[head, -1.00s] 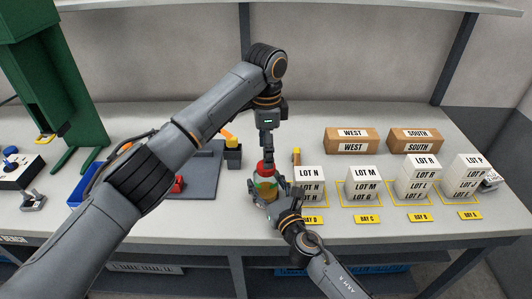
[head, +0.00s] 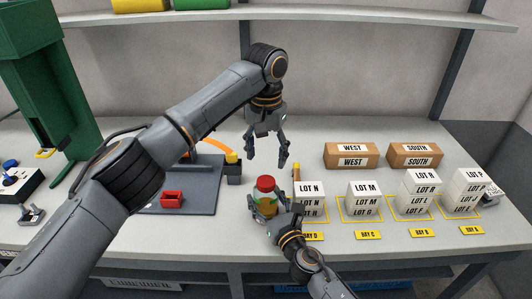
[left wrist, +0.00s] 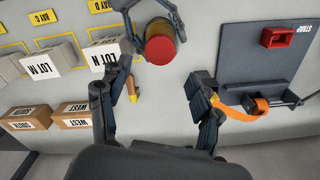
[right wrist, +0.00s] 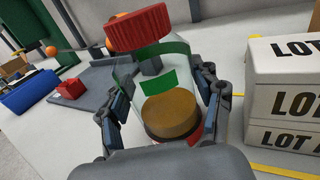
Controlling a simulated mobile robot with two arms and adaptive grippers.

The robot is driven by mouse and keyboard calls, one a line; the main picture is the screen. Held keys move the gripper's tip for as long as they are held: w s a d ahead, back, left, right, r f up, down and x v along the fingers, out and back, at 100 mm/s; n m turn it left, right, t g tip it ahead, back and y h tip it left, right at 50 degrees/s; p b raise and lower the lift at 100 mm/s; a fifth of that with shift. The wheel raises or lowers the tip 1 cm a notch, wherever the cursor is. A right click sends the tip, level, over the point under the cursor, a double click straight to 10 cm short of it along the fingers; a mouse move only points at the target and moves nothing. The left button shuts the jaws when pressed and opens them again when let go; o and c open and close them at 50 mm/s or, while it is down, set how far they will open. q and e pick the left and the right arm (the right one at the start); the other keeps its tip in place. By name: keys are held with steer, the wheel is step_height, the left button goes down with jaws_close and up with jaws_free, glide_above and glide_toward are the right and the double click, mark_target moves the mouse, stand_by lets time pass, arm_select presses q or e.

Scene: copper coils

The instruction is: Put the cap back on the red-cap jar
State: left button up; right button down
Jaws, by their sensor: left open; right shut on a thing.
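The jar (head: 268,203) is clear with a green band and brown contents (right wrist: 170,114), and stands upright on the bench. The red cap (head: 265,184) is on top of the jar; it also shows in the right wrist view (right wrist: 138,27) and from above in the left wrist view (left wrist: 160,49). I cannot tell how tightly it sits. My right gripper (head: 264,212) is shut on the jar's body, a finger on each side. My left gripper (head: 268,163) is open and empty, above and behind the cap, apart from it.
White lot boxes (head: 310,189) stand close to the jar's right. Brown boxes (head: 350,155) are behind them. The green press (head: 70,90) stands far left.

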mark_target(266, 181)
stand_by(0.4)
arm_select(q)
steer(key=shift+f, duration=4)
steer(key=shift+c, duration=0.4)
steer(key=c, duration=1.1)
steer(key=shift+c, duration=0.2)
steer(key=o, duration=1.4)
steer(key=shift+c, duration=0.2)
steer(key=shift+r, duration=0.1)
